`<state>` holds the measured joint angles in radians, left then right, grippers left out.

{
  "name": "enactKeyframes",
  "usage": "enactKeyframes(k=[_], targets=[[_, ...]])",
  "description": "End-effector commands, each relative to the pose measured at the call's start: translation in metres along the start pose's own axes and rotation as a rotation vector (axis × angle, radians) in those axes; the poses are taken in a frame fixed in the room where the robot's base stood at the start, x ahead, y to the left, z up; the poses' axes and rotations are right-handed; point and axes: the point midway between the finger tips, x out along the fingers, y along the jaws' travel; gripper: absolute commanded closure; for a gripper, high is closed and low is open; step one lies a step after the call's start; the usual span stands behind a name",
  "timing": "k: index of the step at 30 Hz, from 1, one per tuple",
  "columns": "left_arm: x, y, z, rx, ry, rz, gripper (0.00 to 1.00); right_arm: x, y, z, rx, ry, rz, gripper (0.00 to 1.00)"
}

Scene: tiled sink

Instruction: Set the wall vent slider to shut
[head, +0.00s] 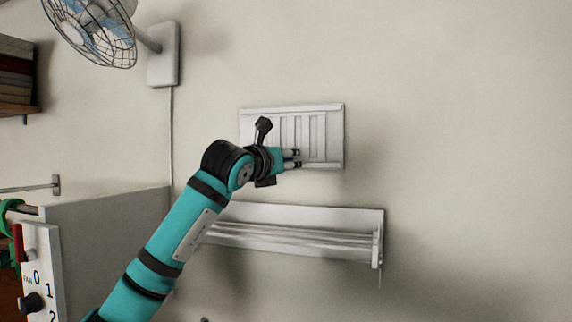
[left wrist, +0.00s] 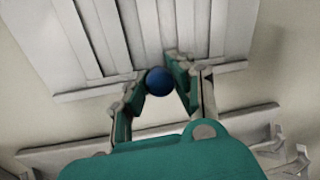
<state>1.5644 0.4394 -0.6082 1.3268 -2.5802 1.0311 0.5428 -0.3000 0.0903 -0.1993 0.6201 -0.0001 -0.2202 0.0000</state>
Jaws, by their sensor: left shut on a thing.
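The wall vent (head: 325,135) is a white rectangular panel with upright slats on the wall. It also fills the top of the left wrist view (left wrist: 150,40). A round blue slider knob (left wrist: 157,81) shows at the vent's lower edge in the left wrist view. My left gripper (head: 296,158) is at the lower part of the vent. Its fingers (left wrist: 155,85) are shut on the knob, one on each side. In the head view the gripper hides the knob. My right gripper is not in view.
A white wall rack (head: 300,217) with rails sits just below the vent, under my left arm. A wall fan (head: 95,30) is at the upper left. A grey partition (head: 110,230) stands at the left. The wall right of the vent is bare.

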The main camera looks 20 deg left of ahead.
Motion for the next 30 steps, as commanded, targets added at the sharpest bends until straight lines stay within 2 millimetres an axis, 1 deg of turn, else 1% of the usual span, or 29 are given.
enactKeyframes(k=[1, 2, 6, 8, 13, 17, 20, 23, 30], targets=[[-0.001, -0.009, 0.000, 0.002, -0.001, -0.017, 1.00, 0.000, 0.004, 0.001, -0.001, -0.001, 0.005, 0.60], [-0.001, -0.009, 0.000, 0.002, -0.001, -0.017, 0.77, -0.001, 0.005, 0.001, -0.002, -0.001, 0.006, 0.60], [-0.001, -0.008, 0.000, 0.002, -0.001, -0.015, 0.58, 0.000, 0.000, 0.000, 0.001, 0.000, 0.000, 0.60], [-0.001, -0.008, 0.000, 0.002, -0.001, -0.014, 0.51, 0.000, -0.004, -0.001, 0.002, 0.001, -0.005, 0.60], [-0.001, -0.006, 0.000, 0.002, -0.001, -0.012, 0.51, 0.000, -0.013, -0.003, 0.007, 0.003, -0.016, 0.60], [-0.002, -0.006, 0.000, 0.002, -0.001, -0.011, 0.51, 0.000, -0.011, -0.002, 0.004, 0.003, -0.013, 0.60], [-0.009, -0.005, 0.001, 0.002, -0.001, -0.011, 0.51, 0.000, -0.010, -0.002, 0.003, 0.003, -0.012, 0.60], [-0.023, -0.006, 0.001, 0.004, -0.003, -0.012, 0.51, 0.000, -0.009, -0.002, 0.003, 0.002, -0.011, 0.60], [-0.073, -0.009, 0.001, 0.006, -0.004, -0.014, 0.51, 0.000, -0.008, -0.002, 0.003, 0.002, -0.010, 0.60]])
